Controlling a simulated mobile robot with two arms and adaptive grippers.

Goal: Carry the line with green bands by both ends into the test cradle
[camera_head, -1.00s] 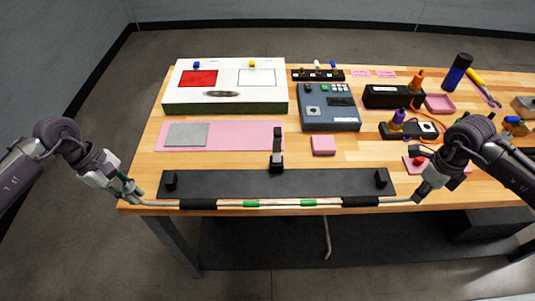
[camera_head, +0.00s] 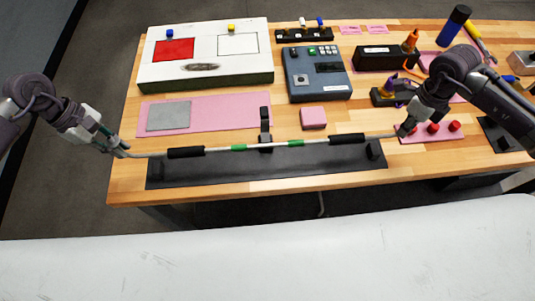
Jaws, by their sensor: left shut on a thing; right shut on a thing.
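The line with green bands (camera_head: 265,146) is a thin pale rod with two green bands and two black sleeves. It hangs level across the front of the table, over the back part of the test cradle. My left gripper (camera_head: 122,150) is shut on the line's left end. My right gripper (camera_head: 402,131) is shut on its right end.
Behind the cradle lie a pink mat with a grey plate (camera_head: 169,115), a pink block (camera_head: 313,117) and a grey-blue instrument box (camera_head: 317,76). A white box (camera_head: 205,58) stands at the back left. A pink plate with red knobs (camera_head: 432,132) lies near my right gripper.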

